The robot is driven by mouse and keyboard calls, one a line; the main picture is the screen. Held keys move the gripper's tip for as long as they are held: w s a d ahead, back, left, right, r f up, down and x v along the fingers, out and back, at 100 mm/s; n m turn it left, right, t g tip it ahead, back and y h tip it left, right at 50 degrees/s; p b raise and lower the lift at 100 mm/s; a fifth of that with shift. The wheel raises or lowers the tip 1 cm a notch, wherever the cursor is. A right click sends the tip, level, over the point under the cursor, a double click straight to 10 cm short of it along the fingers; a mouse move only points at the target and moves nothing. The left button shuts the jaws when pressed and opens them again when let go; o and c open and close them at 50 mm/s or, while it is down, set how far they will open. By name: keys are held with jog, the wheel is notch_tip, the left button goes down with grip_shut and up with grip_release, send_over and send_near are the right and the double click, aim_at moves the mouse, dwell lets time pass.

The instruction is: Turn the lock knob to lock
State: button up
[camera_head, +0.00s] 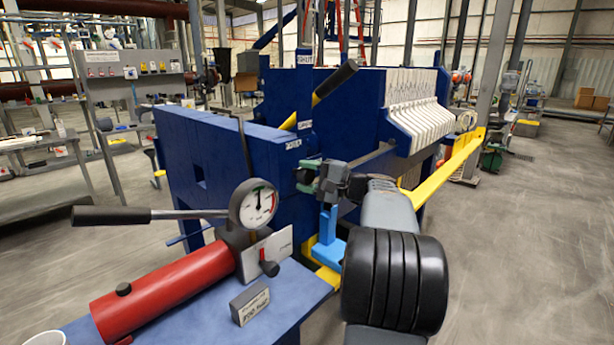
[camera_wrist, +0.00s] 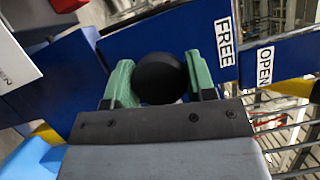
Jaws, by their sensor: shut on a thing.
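The lock knob is a round black knob (camera_wrist: 160,77) in the wrist view, on the blue frame of the press. My gripper (camera_wrist: 159,82) is shut on it, with one green finger on each side. A white FREE label (camera_wrist: 224,42) is on the blue face just right of the knob, and an OPEN label (camera_wrist: 265,66) is farther right. In the head view my gripper (camera_head: 305,176) is at the near end of the blue press (camera_head: 210,165), and the knob is hard to make out between the fingers. No LOCK label is readable.
A red pump cylinder (camera_head: 170,293) with a gauge (camera_head: 253,204) and a black-gripped lever (camera_head: 112,215) stands on the blue bench at left. A black-gripped lever (camera_head: 336,78) rises above the press. A yellow rail (camera_head: 445,168) runs along the right. Open floor lies farther right.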

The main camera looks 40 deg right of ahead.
jog(key=o, duration=0.9)
jog(key=v, duration=1.4)
jog(key=shift+r, duration=0.1)
jog(key=shift+w, duration=0.1)
